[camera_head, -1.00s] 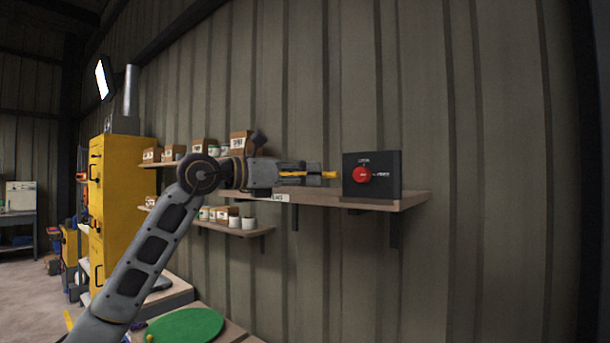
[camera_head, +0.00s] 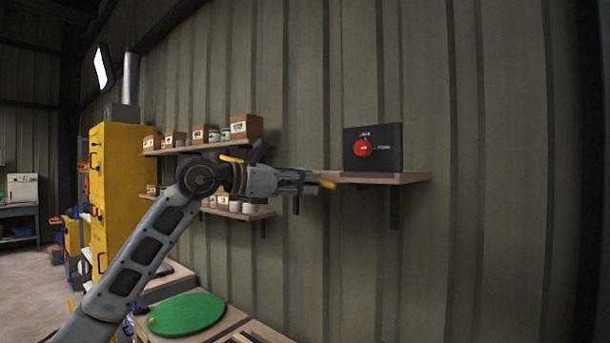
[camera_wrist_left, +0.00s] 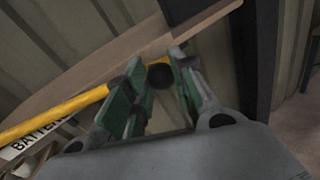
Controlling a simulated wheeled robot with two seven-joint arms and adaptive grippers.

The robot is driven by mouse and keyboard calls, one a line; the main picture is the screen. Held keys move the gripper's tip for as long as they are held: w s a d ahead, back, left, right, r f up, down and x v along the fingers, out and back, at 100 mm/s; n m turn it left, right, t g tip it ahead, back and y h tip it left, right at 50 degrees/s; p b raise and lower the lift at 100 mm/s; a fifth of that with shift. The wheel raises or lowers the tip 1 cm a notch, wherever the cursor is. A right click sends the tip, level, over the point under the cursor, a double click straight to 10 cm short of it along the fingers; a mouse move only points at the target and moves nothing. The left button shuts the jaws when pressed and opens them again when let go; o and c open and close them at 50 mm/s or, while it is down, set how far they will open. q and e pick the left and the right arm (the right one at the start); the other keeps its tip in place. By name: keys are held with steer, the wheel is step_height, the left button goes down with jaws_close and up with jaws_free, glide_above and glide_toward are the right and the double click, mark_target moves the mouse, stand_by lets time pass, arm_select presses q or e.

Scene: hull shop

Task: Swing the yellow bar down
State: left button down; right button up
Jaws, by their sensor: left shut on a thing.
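The yellow bar shows in the head view as a short end (camera_head: 328,184) just past my left gripper's fingers and a short piece above my wrist. The stretch between is hidden by my gripper and wrist. It slopes down to the right. In the left wrist view the bar (camera_wrist_left: 55,113) runs from the left edge up to the fingers, with a round dark part near its end. My left gripper (camera_head: 309,183) is shut on the bar near that end; its green-padded fingers show in the wrist view (camera_wrist_left: 160,83). My right gripper is not in view.
A wooden wall shelf (camera_head: 395,179) carries a black box (camera_head: 388,158) with a red round knob (camera_head: 362,148), close beyond the gripper. Shelves with cartons (camera_head: 246,126) and a yellow cabinet (camera_head: 122,180) are at left. A green round mat (camera_head: 188,315) lies low on a bench.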

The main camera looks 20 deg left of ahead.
arm_select(q)
steer(key=w+a+f+m+y+b, duration=0.15)
steer(key=a+f+b, duration=0.3)
steer(key=f, duration=0.55)
steer(key=w+a+f+m+y+b, duration=0.1)
steer(key=w+a+f+m+b, duration=0.25)
steer(key=f, duration=0.65)
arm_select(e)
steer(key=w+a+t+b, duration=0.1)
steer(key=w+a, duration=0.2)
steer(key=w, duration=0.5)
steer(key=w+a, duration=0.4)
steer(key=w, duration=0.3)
arm_select(q)
steer(key=w+a+f+m+y+b, duration=0.1)
steer(key=w+a+f+m, duration=0.1)
steer(key=a+f, duration=0.4)
steer(key=w+a+f+m+y+b, duration=0.2)
steer(key=a+f, duration=0.5)
steer(key=a, duration=0.5)
steer(key=shift+w+a+f+g, duration=0.2)
steer(key=shift+w+a+g, duration=0.1)
steer(key=shift+w, duration=0.05)
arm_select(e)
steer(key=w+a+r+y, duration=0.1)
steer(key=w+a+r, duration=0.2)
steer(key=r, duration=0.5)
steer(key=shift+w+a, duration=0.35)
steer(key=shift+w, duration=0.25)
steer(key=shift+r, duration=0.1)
